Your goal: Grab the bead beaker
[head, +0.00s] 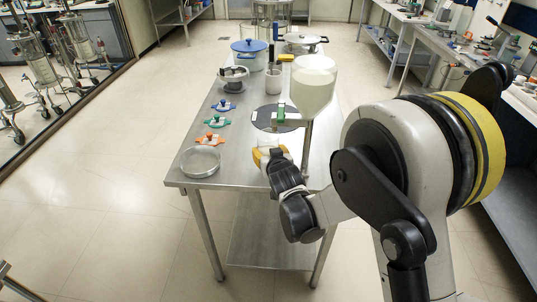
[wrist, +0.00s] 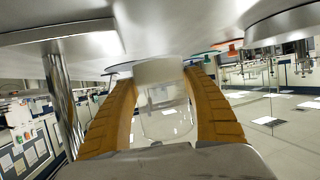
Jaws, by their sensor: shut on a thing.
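My gripper (head: 270,154) is over the near edge of the steel table (head: 230,176) in the head view, and its yellow fingers show there only in part. In the wrist view my gripper (wrist: 160,84) has its two ribbed fingers on either side of the bead beaker (wrist: 165,115), shut on it. The beaker is clear, with a white layer at the end toward the table. That view looks upside down, with the table along the top. In the head view the beaker is a small pale shape (head: 266,143) at the fingers. I cannot tell whether it touches the table.
A large vessel of white material (head: 313,82) stands close behind my gripper. A glass dish (head: 200,161) and orange (head: 211,139), teal (head: 216,122) and blue (head: 223,106) small parts line the left side. A blue-lidded pot (head: 249,60) is farther back. Floor at left is clear.

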